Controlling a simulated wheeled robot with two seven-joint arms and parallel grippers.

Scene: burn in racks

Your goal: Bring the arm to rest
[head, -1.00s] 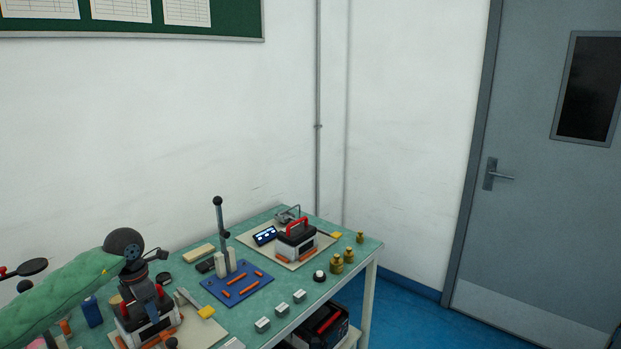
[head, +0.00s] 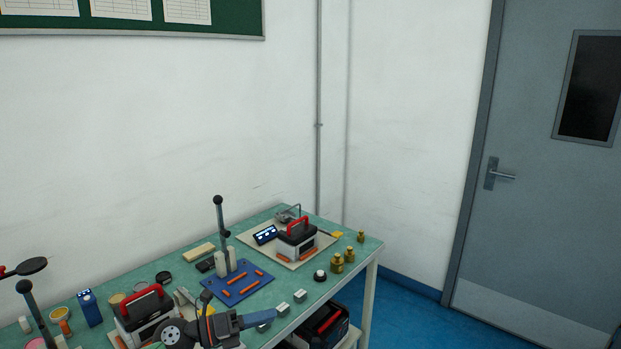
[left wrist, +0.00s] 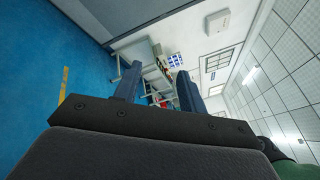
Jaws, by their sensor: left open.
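My left gripper (head: 262,319) shows low in the head view, above the near edge of the green bench (head: 312,289). In the left wrist view its two dark blue fingers (left wrist: 156,92) stand apart with nothing held between them. In the head view the gripper covers part of a small grey-white block (head: 265,327) near the bench edge; I cannot tell the gap between them. My right gripper is in neither view.
A red-handled case (head: 143,318) stands left of my gripper, and another (head: 296,239) on the far pad. Brass weights (head: 337,262) stand right. Blue floor (head: 400,320) is open beyond.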

